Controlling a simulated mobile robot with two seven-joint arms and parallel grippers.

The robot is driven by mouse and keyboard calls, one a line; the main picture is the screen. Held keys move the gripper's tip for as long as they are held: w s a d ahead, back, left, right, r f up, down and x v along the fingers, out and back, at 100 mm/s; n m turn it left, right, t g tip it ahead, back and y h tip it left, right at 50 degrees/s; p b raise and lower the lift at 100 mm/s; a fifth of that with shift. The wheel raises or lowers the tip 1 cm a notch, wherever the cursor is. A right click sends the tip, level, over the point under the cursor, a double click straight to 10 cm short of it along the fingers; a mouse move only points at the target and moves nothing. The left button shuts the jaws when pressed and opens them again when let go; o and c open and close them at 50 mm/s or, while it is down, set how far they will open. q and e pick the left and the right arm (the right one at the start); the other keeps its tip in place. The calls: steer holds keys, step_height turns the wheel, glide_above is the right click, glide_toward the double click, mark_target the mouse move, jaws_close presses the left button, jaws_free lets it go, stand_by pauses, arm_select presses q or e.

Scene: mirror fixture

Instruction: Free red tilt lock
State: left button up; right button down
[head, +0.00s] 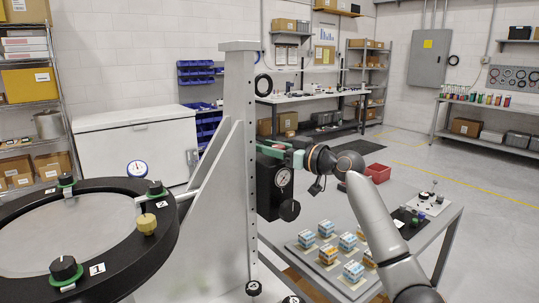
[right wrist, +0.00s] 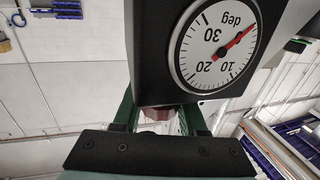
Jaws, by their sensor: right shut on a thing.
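My right gripper (head: 272,147) reaches in from the right to the black gauge box on the grey upright post (head: 238,150). In the right wrist view its two green fingers (right wrist: 160,115) are shut on a dark red knob (right wrist: 160,113), the tilt lock, just below the box. The fingers and box hide most of the knob. The box carries a white tilt dial (right wrist: 215,45) marked in degrees, with a red needle; the dial also shows in the head view (head: 283,177). A black knob (head: 289,210) sits below it. My left gripper is not in view.
A round black-rimmed mirror fixture (head: 160,240) with several knobs stands at left. A grey table (head: 395,185) at right holds small blue, white and orange boxes (head: 327,229) on a tray, under my right arm. A red bin (head: 377,173) lies behind it.

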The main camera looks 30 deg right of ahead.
steer(key=shift+n+g+y+b, duration=0.3)
steer(key=shift+n+y+b, duration=0.1)
steer(key=shift+y, duration=0.2)
steer(key=shift+a, duration=0.1)
steer(key=c, duration=0.7)
jaws_free()
steer(key=shift+c, duration=0.2)
